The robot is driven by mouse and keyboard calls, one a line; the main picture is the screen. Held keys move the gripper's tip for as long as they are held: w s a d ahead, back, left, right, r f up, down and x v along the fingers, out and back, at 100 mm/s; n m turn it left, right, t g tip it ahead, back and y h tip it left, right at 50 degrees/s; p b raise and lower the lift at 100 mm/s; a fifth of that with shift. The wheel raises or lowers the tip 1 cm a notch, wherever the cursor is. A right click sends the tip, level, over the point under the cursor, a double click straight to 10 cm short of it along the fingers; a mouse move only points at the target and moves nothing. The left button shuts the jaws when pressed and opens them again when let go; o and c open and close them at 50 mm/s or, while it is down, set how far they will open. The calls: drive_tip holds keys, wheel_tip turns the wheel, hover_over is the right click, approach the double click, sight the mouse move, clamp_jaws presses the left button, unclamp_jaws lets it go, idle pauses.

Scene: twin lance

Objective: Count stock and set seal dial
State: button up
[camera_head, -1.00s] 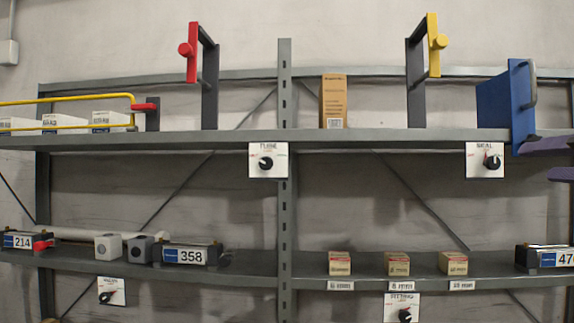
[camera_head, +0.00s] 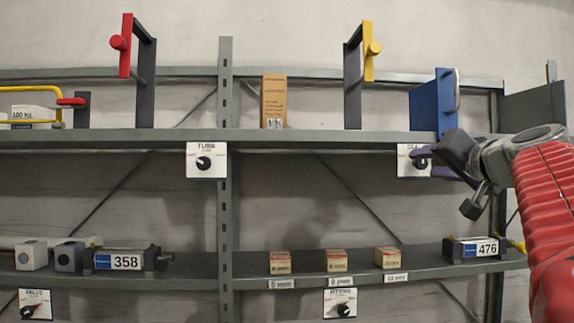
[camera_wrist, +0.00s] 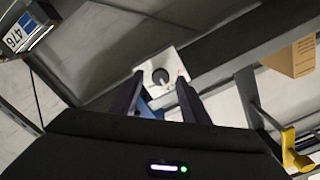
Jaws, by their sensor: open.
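The seal dial is a black knob on a white plate (camera_head: 404,160) on the front edge of the upper shelf. My gripper (camera_head: 426,160) reaches in from the right and covers part of the plate and its label. In the wrist view the dial's dark round knob (camera_wrist: 161,76) lies between the two dark fingers of my gripper (camera_wrist: 160,88), which are apart. Whether they touch the knob I cannot tell. For stock, three small brown boxes (camera_head: 337,261) stand spaced along the lower right shelf. One taller cardboard box (camera_head: 274,101) stands on the upper shelf.
A blue panel (camera_head: 424,108) stands above the seal plate, with a yellow-handled frame (camera_head: 353,80) to its left. A red-handled frame (camera_head: 145,80) stands farther left. Other dials are tube (camera_head: 206,160), valve (camera_head: 35,304) and fitting (camera_head: 340,302). Unit 476 (camera_head: 474,248) sits below my arm.

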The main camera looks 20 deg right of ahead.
drive_tip(key=shift+x, duration=0.8)
drive_tip(key=shift+c, duration=0.4)
clamp_jaws()
drive_tip(key=shift+m, duration=0.4)
drive_tip(key=m, duration=0.5)
drive_tip(key=shift+f, duration=0.1)
drive_tip(key=m, duration=0.6)
drive_tip(key=shift+d+f, duration=0.1)
drive_tip(key=shift+f, duration=0.05)
